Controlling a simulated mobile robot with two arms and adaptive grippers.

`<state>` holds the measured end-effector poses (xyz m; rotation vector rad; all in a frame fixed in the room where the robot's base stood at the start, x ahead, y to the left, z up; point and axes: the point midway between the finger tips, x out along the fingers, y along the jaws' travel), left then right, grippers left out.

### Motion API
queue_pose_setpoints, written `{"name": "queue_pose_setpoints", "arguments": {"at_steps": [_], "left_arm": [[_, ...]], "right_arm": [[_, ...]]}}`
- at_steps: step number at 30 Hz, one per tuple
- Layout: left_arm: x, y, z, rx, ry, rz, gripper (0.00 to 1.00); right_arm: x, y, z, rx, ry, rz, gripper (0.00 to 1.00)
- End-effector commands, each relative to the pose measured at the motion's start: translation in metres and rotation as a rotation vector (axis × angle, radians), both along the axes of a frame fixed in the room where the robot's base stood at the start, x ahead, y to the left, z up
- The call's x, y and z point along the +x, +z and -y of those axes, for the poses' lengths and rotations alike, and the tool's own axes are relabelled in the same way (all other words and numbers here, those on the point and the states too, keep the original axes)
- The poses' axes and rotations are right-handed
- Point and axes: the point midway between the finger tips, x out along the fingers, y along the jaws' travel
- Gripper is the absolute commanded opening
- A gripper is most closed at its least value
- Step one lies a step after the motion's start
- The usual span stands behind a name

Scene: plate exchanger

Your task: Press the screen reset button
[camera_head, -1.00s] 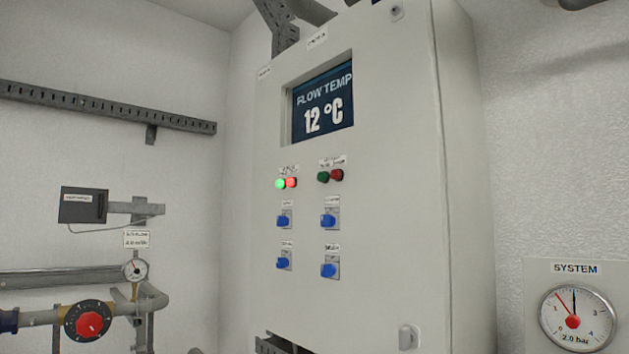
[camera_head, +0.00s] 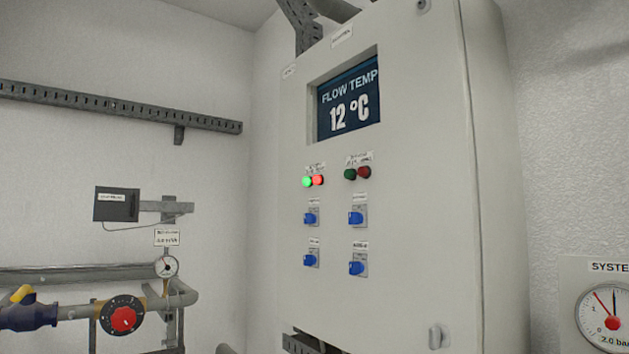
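A tall, pale control cabinet (camera_head: 420,220) stands in the middle of the head view. Its recessed screen (camera_head: 348,102) reads "FLOW TEMP 12 °C". The small labels are too blurred to read, so I cannot tell which control is the screen reset button. Neither gripper is in view.
A red dial valve (camera_head: 124,319), a small gauge (camera_head: 167,266) and a dark grey box (camera_head: 117,204) are at the left. A pressure gauge (camera_head: 606,318) marked "SYSTEM" is cut off at the right edge. A perforated rail (camera_head: 120,107) crosses the left wall.

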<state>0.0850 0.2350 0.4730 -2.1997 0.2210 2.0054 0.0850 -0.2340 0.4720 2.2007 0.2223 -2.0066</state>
Motion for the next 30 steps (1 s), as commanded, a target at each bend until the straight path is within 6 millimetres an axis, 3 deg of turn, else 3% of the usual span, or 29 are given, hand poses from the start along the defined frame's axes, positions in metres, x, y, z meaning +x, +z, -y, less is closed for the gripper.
{"name": "queue_pose_setpoints", "arguments": {"at_steps": [3,10,30], "left_arm": [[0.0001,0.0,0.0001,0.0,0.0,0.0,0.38],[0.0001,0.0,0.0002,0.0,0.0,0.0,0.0],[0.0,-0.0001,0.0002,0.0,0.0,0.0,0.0]], "right_arm": [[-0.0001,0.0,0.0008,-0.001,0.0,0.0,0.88],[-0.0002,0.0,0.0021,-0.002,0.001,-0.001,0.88],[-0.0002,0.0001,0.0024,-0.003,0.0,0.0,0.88]]}}
